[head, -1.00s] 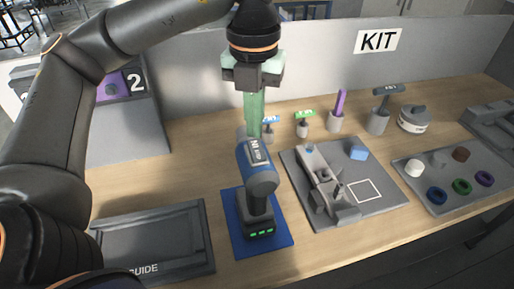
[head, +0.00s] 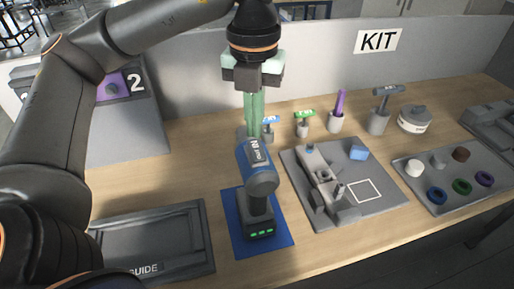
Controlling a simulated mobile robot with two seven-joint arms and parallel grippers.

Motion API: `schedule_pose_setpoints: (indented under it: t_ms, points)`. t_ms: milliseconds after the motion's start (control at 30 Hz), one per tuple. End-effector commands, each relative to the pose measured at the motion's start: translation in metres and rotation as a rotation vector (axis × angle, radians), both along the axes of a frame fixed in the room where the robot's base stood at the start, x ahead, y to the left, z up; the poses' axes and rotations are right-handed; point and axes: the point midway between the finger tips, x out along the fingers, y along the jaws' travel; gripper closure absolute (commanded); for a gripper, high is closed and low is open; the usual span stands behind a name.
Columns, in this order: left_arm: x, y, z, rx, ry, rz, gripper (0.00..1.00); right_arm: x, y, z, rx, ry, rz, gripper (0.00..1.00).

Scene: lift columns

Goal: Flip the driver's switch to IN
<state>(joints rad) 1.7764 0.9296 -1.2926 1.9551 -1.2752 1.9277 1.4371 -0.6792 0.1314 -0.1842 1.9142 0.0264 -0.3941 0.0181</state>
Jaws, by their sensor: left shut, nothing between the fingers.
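The driver (head: 262,188) is blue and dark grey and stands upright on a blue mat (head: 281,229), with green lights at its base. A dark label with white lettering sits on its upper body; I cannot read the switch's position with certainty. My left gripper (head: 255,138) points down from above, its pale green fingers shut with nothing between them. The fingertips are at the top of the driver, close to the label; I cannot tell whether they touch it. My right gripper is not in view.
A grey fixture plate (head: 385,208) with a clamp and a blue block lies right of the driver. A tray (head: 452,210) of rings and pegs is farther right. Several holders with tools, including a green-handled one (head: 303,127), stand behind. A dark GUIDE panel (head: 160,240) lies left.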

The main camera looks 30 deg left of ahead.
Motion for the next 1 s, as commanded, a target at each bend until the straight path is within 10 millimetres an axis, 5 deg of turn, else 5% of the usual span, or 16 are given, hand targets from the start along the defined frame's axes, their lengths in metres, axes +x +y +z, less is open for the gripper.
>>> schedule_pose_setpoints:
  t_ms: [1000]
  points:
    - [0.000, 0.000, -0.012, 0.000, 0.000, 0.000, 1.00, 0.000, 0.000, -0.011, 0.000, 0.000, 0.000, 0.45]
